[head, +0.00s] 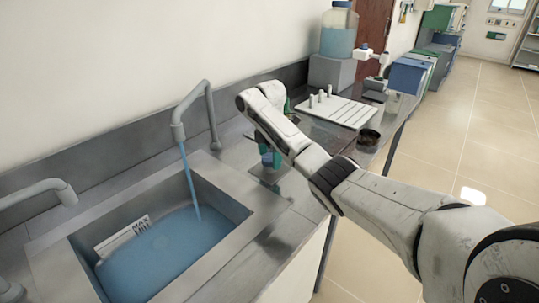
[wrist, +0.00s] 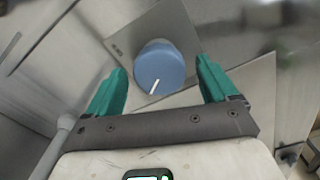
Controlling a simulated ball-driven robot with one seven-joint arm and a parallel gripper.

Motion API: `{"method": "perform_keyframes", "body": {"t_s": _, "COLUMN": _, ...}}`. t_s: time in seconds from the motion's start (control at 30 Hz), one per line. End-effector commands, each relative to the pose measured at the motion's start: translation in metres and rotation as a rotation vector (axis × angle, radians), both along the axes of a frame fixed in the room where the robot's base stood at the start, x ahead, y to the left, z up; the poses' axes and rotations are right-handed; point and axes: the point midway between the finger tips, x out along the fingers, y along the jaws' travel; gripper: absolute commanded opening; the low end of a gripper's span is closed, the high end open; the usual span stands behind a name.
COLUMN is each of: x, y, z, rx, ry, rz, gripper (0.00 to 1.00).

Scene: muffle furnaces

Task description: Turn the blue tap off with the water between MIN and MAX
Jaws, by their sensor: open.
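The blue tap knob (wrist: 160,66), round with a white pointer line, sits on a square metal plate in the wrist view. My gripper (wrist: 160,70) is open, with one green finger on each side of the knob and a visible gap at both sides. In the head view, water runs from the curved grey spout (head: 178,131) into the sink (head: 235,207). The blue water (head: 165,258) covers the sink's bottom. A white label (head: 122,236) with MAX and MIN is on the sink's wall, its lower edge at the water. The exact level against the marks cannot be told.
A second grey spout (head: 40,190) stands at the left. The floor at the right is clear.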

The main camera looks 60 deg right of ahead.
Motion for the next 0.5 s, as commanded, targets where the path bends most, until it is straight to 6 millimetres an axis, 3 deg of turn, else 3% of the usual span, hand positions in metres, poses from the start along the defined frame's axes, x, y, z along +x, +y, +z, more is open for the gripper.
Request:
{"method": "perform_keyframes", "body": {"t_s": 0.07, "x": 0.0001, "y": 0.0001, "z": 0.0001, "rx": 0.0, "ry": 0.0, "rz": 0.0, "gripper": 0.86}}
{"method": "perform_keyframes", "body": {"t_s": 0.5, "x": 0.0001, "y": 0.0, "z": 0.0005, "rx": 0.0, "ry": 0.0, "rz": 0.0, "gripper": 0.45}}
